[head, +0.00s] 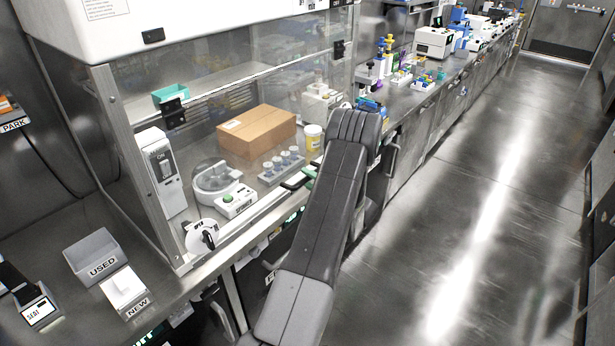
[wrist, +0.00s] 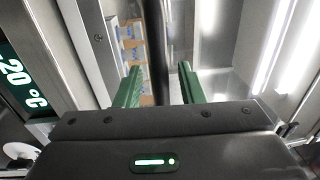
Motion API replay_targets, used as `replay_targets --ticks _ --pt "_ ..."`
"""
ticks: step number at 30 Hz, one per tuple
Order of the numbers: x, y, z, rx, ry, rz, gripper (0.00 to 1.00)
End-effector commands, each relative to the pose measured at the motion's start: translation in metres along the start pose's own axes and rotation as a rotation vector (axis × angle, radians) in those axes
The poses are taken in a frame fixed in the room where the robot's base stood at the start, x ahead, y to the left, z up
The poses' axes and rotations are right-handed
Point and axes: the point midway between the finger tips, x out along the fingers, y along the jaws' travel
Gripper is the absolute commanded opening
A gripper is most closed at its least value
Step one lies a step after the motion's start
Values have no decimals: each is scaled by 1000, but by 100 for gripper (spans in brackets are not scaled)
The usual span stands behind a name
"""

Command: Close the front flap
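In the wrist view my gripper (wrist: 160,82) has two green fingers spread well apart. A dark upright bar (wrist: 154,45) shows between them, with clear space on both sides; I cannot tell how far beyond the fingertips it is. No part is clearly recognisable as the front flap. A brown cardboard box (head: 257,132) with a white label stands inside the glass-fronted hood in the head view; its top looks shut and no raised flap shows.
The wrist view shows a "20 °C" display (wrist: 18,78) at left and stacked brown cartons (wrist: 133,50) behind the bar. In the head view, a centrifuge (head: 215,178), tube rack (head: 283,164) and yellow-labelled jar (head: 313,138) stand near the box. The aisle floor (head: 470,210) is clear.

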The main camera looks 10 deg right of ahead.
Motion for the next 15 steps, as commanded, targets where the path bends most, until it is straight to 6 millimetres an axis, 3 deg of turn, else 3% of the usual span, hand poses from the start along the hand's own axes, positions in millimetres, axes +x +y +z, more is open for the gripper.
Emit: replay_targets --ticks 11,15 --pt "5 0 0 1 0 0 34" --pt "5 0 0 1 0 0 6"
